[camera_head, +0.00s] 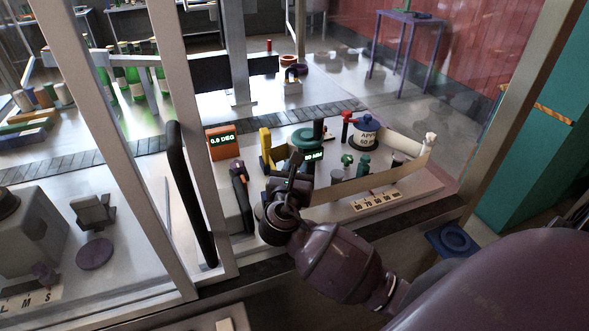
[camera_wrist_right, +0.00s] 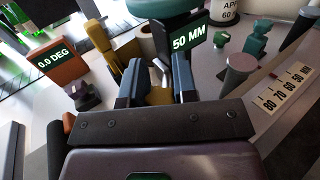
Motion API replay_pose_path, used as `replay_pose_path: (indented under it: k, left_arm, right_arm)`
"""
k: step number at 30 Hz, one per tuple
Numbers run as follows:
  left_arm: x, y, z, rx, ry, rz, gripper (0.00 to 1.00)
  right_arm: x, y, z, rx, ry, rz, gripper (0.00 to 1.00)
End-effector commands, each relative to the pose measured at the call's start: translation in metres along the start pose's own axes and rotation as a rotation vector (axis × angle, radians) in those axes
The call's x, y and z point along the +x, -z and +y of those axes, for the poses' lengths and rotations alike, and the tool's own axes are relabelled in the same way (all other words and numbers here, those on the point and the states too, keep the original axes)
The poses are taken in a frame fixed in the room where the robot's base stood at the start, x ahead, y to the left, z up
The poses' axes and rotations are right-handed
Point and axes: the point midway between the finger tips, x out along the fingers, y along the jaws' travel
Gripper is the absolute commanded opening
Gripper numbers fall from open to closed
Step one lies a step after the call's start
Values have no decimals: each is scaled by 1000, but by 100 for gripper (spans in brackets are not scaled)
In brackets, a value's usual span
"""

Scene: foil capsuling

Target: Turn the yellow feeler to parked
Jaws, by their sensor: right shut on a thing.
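The yellow feeler (camera_head: 266,148) stands left of the green round head with the 50 MM display, behind a glazed frame. In the right wrist view the yellow feeler (camera_wrist_right: 125,68) rises beside my left-hand finger, and a yellow part of it shows between the fingers. My right gripper (camera_head: 291,178) reaches in from the front and is shut on the yellow feeler; in the wrist view the gripper (camera_wrist_right: 158,85) has its fingers on both sides of the yellow part. The exact contact is partly hidden by the fingers. My left gripper is not in view.
An orange display (camera_head: 221,141) reading 0.0 DEG stands to the left. The 50 MM display (camera_wrist_right: 190,43) is close to the right finger. A blue-lidded pot (camera_head: 366,132), small green pieces and a numbered strip (camera_head: 377,200) lie to the right. Pale frame posts (camera_head: 195,130) stand left of my arm.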

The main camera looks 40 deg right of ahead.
Motion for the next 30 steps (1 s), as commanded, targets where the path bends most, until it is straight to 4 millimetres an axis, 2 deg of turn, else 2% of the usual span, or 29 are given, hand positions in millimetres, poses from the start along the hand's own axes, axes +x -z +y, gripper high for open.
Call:
replay_pose_path:
  k: [8,21,22,27,30]
  left_arm:
    - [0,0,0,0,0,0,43]
    - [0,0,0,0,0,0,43]
    - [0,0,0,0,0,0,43]
    - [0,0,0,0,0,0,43]
    - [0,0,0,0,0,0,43]
  right_arm:
    - [0,-1,-1,1,67,-2,3]
    - [0,-1,-1,1,75,-2,3]
    - [0,-1,-1,1,75,-2,30]
    - [0,-1,-1,1,75,-2,53]
    - [0,0,-1,0,75,-1,53]
